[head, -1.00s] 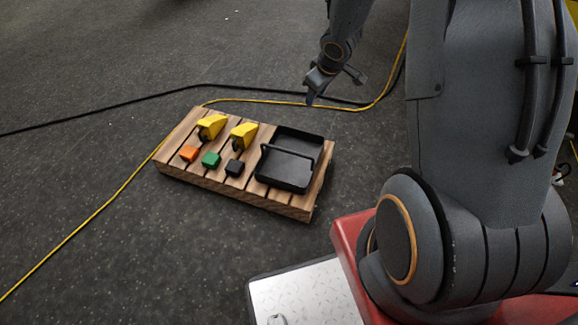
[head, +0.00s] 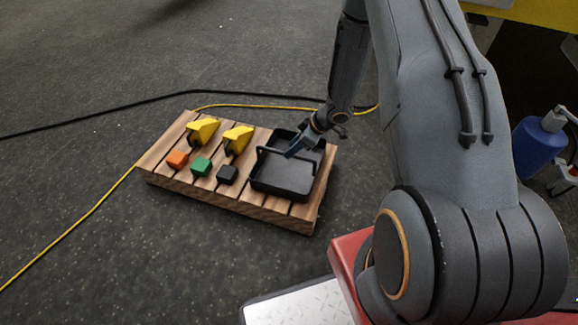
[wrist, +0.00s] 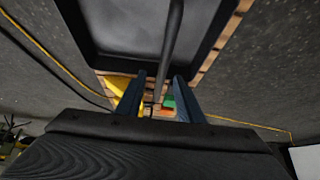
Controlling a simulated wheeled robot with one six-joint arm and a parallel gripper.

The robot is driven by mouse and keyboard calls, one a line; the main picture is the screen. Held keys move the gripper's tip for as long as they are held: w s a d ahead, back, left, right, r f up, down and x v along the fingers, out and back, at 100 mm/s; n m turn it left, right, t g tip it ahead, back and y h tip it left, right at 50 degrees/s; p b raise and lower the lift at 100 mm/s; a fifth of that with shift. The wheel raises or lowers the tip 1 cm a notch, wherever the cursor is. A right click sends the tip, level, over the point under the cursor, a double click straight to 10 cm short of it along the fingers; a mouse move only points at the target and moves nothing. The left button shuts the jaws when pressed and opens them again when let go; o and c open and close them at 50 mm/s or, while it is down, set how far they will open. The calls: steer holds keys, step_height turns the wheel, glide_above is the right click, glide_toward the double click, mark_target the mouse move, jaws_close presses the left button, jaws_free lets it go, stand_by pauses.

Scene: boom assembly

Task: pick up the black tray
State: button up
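The black tray (head: 281,178) lies on the right part of a slatted wooden pallet (head: 160,180), with a raised black bar handle across it. My gripper (head: 293,152) is low over the tray, close to the handle. In the wrist view the tray (wrist: 125,28) fills the top. Its handle (wrist: 173,42) runs down toward the gap between the two fingers of my gripper (wrist: 162,92). The fingers stand apart, with space on both sides of the bar. I cannot tell whether either finger touches it.
On the pallet's left are two yellow pieces (head: 203,130) and orange (head: 177,159), green (head: 201,167) and black (head: 227,174) blocks. Yellow (head: 100,203) and black (head: 90,115) cables lie on the dark floor. A blue bottle (head: 538,148) stands right.

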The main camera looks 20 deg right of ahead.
steer(key=b+x, duration=0.2)
steer(key=x, duration=0.3)
steer(key=shift+s, duration=0.15)
steer(key=shift+r, duration=0.1)
jaws_close()
stand_by(1.1)
